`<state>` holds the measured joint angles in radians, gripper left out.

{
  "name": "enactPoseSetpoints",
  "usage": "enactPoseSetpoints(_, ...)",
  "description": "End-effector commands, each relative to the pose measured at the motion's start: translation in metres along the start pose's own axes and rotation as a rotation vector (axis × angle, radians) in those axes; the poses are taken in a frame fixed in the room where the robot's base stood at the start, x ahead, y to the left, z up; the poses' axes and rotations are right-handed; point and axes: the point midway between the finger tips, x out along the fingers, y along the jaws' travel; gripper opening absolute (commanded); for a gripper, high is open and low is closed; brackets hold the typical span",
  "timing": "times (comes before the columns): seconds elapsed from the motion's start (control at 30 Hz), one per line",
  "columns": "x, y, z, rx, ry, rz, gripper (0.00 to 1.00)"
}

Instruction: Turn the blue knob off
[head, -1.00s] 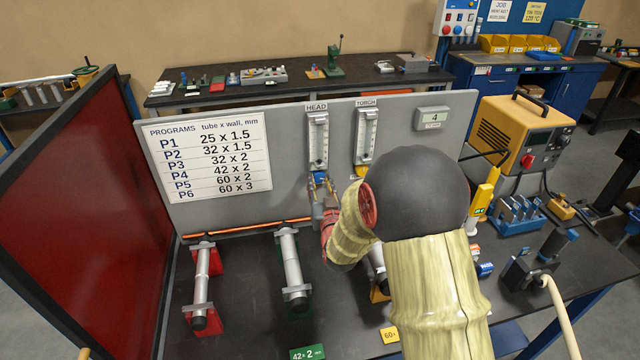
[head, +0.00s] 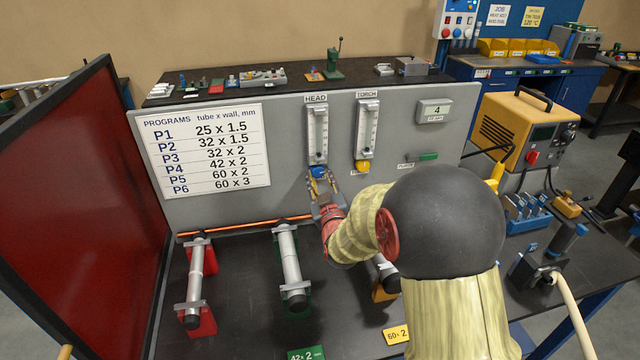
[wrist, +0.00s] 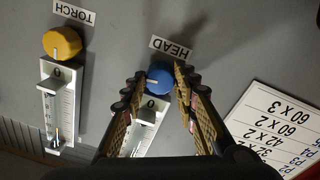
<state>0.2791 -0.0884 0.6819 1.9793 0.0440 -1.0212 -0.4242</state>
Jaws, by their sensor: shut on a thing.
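The blue knob (head: 317,171) sits on the grey panel under the HEAD flow meter (head: 317,136). In the wrist view the blue knob (wrist: 159,78) lies between my two fingers, beside the HEAD label, and the picture is upside down. My gripper (head: 318,179) is shut on the knob, with one finger (wrist: 135,90) on each side. A small pale mark shows on the knob's face; its exact angle is hard to read. The yellow knob (head: 362,167) under the TORCH meter is clear of my gripper and also shows in the wrist view (wrist: 62,43).
A programs chart (head: 207,151) hangs left on the panel, and a small display (head: 434,112) is at right. A red screen (head: 60,220) closes the left side. A green-handled item (head: 428,156) is right of the yellow knob.

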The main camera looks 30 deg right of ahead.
Motion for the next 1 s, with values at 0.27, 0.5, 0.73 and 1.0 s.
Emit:
enactPoseSetpoints(0.27,0.0000,0.0000,0.0001,-0.070,0.004,-0.001,0.04)
enactPoseSetpoints(0.5,0.0000,0.0002,-0.0004,-0.078,0.003,-0.001,0.04)
enactPoseSetpoints(0.73,0.0000,0.0001,-0.0004,-0.077,0.003,-0.001,0.32)
enactPoseSetpoints(1.0,0.0000,0.0001,-0.0002,-0.077,0.003,-0.001,0.48)
